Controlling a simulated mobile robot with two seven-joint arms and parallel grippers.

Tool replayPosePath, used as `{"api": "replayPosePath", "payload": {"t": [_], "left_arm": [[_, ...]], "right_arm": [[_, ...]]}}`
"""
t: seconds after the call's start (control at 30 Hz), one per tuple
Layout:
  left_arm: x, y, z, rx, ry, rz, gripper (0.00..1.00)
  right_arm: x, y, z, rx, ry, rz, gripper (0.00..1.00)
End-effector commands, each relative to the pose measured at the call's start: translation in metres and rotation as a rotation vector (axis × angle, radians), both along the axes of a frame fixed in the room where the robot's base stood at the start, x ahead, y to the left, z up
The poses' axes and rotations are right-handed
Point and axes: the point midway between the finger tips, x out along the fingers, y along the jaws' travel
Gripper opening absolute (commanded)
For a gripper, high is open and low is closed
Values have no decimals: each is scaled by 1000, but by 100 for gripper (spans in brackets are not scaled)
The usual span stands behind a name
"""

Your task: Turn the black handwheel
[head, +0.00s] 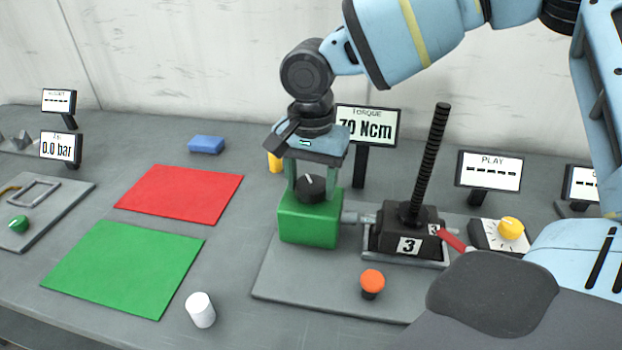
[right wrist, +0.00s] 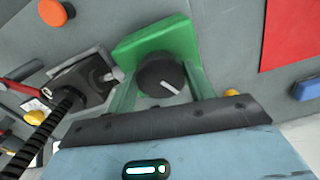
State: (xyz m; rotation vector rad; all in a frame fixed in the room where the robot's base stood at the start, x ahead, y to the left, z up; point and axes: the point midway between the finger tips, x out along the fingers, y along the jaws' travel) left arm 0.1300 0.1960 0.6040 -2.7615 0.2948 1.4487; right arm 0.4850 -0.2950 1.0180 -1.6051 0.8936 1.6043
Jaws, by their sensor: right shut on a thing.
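The black handwheel (head: 312,191) is a round knob with a white line, on a green block (head: 308,224) in the middle of the head view. My right gripper (head: 311,184) points down from above with its fingers on either side of the handwheel and is shut on it. In the right wrist view the handwheel (right wrist: 160,80) sits between the two fingers in front of the green block (right wrist: 165,38). A display (head: 366,126) behind reads TORQUE 70 Ncm. My left gripper is not in view.
Right of the green block stands a black jack (head: 405,230) marked 3, with a tall threaded rod (head: 432,150) and a red lever (head: 455,240). An orange button (head: 372,281) is in front. Red (head: 180,194) and green (head: 125,265) mats and a white cylinder (head: 200,310) lie left.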

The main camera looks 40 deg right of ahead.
Motion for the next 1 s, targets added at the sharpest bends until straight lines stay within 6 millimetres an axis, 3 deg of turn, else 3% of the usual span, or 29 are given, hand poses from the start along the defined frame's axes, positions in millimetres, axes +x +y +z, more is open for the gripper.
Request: {"api": "replayPosePath", "payload": {"t": [0.2,0.23,0.4,0.73,1.0], "left_arm": [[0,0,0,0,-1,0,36],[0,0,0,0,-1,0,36],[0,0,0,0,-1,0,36],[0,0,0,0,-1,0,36],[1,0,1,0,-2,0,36]], "right_arm": [[0,0,0,0,0,1,30],[0,0,0,0,0,1,54],[0,0,0,0,0,1,75],[0,0,4,1,-1,1,75],[1,0,42,0,-4,1,75]]}}
